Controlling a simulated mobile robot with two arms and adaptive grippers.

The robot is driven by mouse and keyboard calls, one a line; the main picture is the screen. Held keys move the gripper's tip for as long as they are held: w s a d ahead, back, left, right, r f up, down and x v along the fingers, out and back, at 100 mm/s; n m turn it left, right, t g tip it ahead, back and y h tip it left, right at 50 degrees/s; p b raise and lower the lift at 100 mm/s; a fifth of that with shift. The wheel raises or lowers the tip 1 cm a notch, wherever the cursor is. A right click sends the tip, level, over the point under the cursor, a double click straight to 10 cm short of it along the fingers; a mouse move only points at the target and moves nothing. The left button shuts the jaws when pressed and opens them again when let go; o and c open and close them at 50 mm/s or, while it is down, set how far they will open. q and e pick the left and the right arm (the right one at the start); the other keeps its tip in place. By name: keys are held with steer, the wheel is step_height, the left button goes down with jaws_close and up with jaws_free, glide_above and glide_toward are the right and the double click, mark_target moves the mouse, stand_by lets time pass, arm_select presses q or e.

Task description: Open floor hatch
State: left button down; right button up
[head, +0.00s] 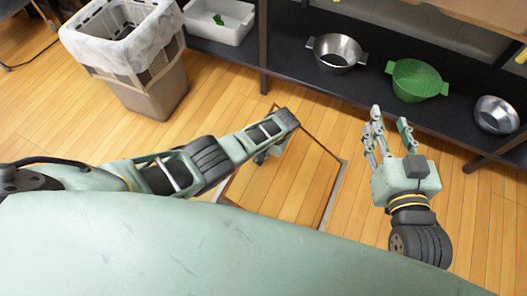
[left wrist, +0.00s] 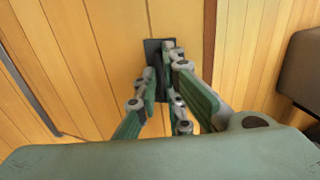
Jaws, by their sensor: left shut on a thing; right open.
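The floor hatch (head: 292,185) is a wooden panel with a dark, metal-edged border, set in the plank floor in the middle of the head view. My arm and body hide its left and near parts. My left gripper (head: 268,153) is over the hatch's far left part, mostly hidden by its own arm. In the left wrist view, my left gripper (left wrist: 162,80) is shut at a dark handle plate (left wrist: 152,48) on the wood; the gripped part is hidden between the fingers. My right gripper (head: 390,122) is open and empty above the floor, right of the hatch.
A lined waste bin (head: 148,88) stands at the upper left. A low dark shelf (head: 300,65) along the back holds a white tub (head: 222,30), metal bowl (head: 337,52), green colander (head: 416,80) and another metal bowl (head: 495,114). The floor between shelf and hatch is clear.

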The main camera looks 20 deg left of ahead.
arm_select(q)
steer(key=shift+s+d+f, duration=0.15)
steer(key=shift+s+d, duration=0.1)
steer(key=shift+d, duration=0.6)
steer(key=c, duration=1.9)
jaws_free()
steer(key=shift+o, duration=0.2)
steer(key=shift+w, duration=0.1)
steer(key=shift+a, duration=0.15)
steer(key=shift+r, duration=0.2)
steer(key=v, duration=1.1)
steer(key=shift+r, duration=0.35)
